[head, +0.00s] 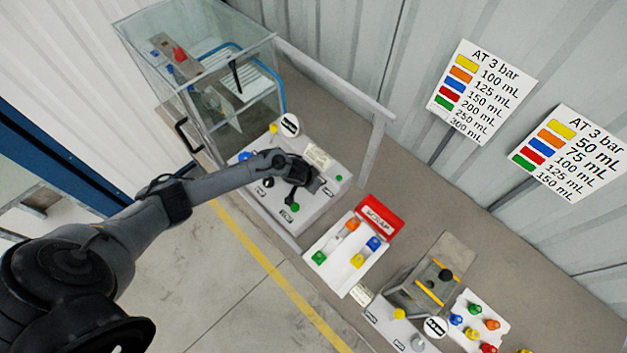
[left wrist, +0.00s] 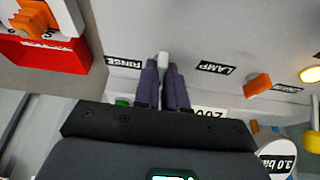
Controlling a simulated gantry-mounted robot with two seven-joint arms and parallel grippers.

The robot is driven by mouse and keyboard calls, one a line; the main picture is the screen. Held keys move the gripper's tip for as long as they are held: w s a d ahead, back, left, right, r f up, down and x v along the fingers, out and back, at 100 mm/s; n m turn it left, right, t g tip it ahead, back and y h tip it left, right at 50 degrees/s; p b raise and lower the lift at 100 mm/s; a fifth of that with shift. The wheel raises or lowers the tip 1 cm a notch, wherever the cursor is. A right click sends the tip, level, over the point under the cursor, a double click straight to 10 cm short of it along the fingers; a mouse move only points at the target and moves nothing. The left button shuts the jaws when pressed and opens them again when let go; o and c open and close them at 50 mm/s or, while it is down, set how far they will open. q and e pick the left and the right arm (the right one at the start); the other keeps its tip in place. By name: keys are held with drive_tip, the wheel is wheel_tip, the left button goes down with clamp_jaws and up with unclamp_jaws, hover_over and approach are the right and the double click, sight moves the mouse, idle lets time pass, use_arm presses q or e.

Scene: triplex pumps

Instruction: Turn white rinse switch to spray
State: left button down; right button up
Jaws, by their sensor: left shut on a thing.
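The white rinse switch (left wrist: 163,60) sticks out from a pale panel in the left wrist view, right of a black label reading RINSE (left wrist: 124,62). My left gripper (left wrist: 163,72) has its two dark fingers closed on either side of the switch. In the head view my left gripper (head: 297,190) is over the white control panel (head: 320,206), and its wrist hides the switch there. The switch's exact turn angle is hard to tell, as the fingers cover much of it. My right gripper does not show.
A LAMP label (left wrist: 215,68) and an orange switch (left wrist: 258,86) are right of the rinse switch. A green knob (head: 295,207) is near the gripper. A glass tank (head: 205,60) stands behind the panel. A white board with a red sign (head: 378,218) is to the right.

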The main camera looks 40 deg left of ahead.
use_arm(q)
drive_tip(key=shift+s+a+f, duration=0.1)
drive_tip(key=shift+a+f, duration=0.05)
drive_tip(key=shift+f, duration=0.05)
drive_tip(key=c, duration=1.2)
unclamp_jaws()
drive_tip(key=shift+r, duration=0.1)
drive_tip(key=shift+r, duration=0.1)
drive_tip(key=shift+s+r, duration=0.15)
drive_tip(key=shift+r, duration=0.45)
drive_tip(key=p+v, duration=0.1)
drive_tip(key=v, duration=0.8)
drive_tip(key=shift+r+p, duration=0.15)
drive_tip(key=shift+p, duration=0.2)
drive_tip(key=shift+s, duration=0.1)
